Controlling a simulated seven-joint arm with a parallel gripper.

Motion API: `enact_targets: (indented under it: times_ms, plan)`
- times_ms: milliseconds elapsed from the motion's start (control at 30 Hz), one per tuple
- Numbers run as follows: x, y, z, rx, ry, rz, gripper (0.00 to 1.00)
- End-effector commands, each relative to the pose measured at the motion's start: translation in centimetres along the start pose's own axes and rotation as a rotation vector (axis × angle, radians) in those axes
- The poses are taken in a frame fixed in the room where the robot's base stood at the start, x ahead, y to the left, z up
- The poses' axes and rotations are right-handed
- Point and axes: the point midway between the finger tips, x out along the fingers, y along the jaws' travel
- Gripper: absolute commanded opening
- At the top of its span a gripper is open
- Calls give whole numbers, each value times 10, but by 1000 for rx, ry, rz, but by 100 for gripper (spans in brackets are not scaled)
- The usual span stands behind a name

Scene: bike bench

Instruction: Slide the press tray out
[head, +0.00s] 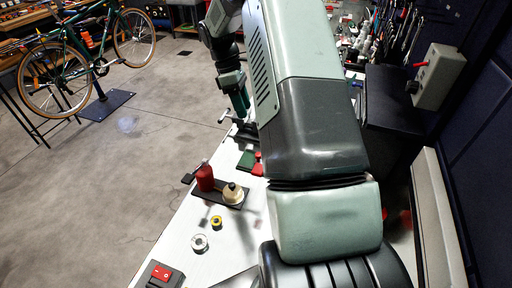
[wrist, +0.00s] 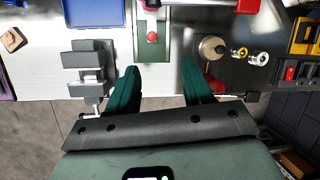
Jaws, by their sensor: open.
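A green piece with a grey middle strip (wrist: 152,22) and a round red knob (wrist: 152,37) lies at the top middle of the wrist view. It looks like the press tray, but I cannot be sure. In the head view a small green piece (head: 246,160) with red beside it sits on the bench. My gripper (wrist: 160,78) is open and empty in the wrist view, its two green fingers apart just short of the knob, one to each side. My gripper also shows in the head view (head: 240,112), small, by the bench edge. Contact with the piece is not visible.
A blue tray (wrist: 93,14) lies at upper left.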

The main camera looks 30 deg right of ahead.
Motion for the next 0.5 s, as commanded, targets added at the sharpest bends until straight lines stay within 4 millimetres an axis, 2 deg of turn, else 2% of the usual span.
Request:
enact_targets:
  times_ms: [33,200,333,500]
  plan:
    - [16,10,0,159,10,-37,51]
    - [50,31,-1,635,17,-136,51]
    - [66,40,-1,854,7,-183,51]
    - [76,42,-1,953,-2,-203,51]
